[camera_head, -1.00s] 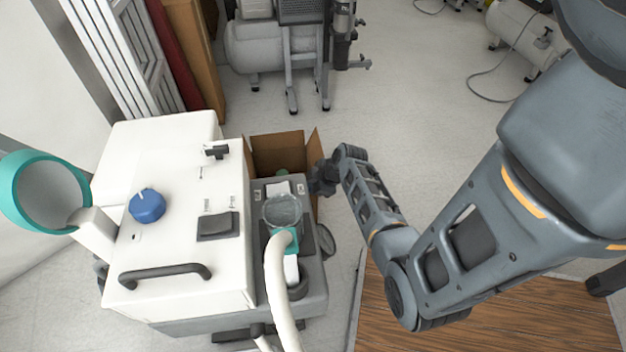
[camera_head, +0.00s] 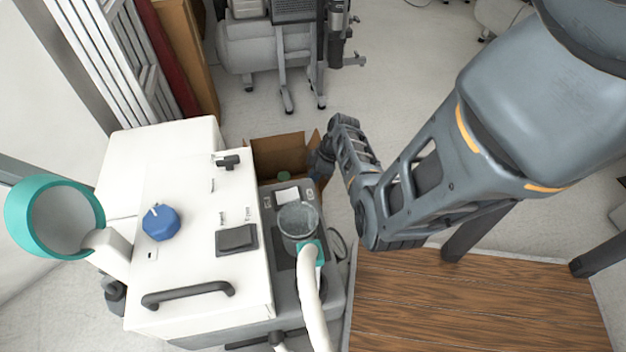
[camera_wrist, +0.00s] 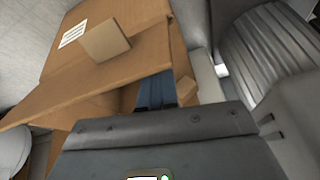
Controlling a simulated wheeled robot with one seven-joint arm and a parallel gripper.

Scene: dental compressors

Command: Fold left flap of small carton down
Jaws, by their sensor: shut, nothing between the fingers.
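The small brown carton (camera_head: 272,156) stands on the floor behind the white dental unit, its top open. Its back panel or flap stands up, and another flap stands at its right side. The dental unit hides its front and left. In the wrist view, the carton (camera_wrist: 150,30) shows large, with a white label, a small raised tab and a long flap edge across the middle. My gripper (camera_head: 318,168) is at the carton's right side. In the wrist view, my gripper's fingers (camera_wrist: 157,92) are shut and empty, close to the cardboard; contact cannot be told.
The white dental unit (camera_head: 190,220), with a blue knob and a teal-rimmed bowl (camera_head: 55,215), stands directly in front of the carton. A grey compressor (camera_head: 250,45) stands behind. A wooden tabletop (camera_head: 470,300) lies at lower right.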

